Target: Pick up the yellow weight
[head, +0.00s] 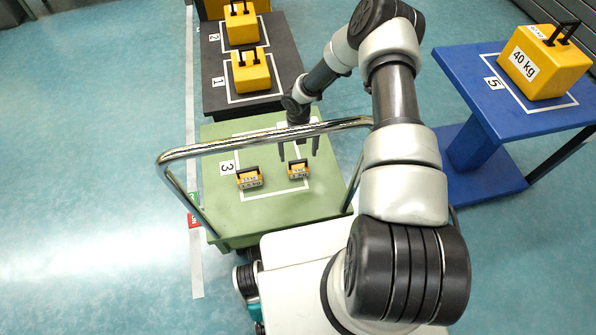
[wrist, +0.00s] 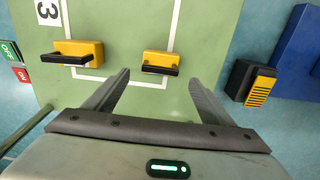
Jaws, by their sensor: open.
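Two small yellow weights with black handles sit on the green cart top (head: 225,205), by the marked number 3. The left weight (head: 249,178) also shows in the wrist view (wrist: 90,47). The right weight (head: 298,168) shows in the wrist view (wrist: 158,58) between and beyond my fingertips. My gripper (head: 299,150) is open and empty above the cart, with its fingers apart and no weight between them. Larger yellow weights stand on the black platform (head: 215,95), one at mark 1 (head: 251,75) and one at mark 2 (head: 241,24).
A chrome handle (head: 225,143) arches over the cart, close to my arm. A blue table (head: 455,70) at right bears a large 40 kg weight (head: 535,68). In the wrist view a black and yellow object (wrist: 252,84) lies right of the cart. The floor at left is clear.

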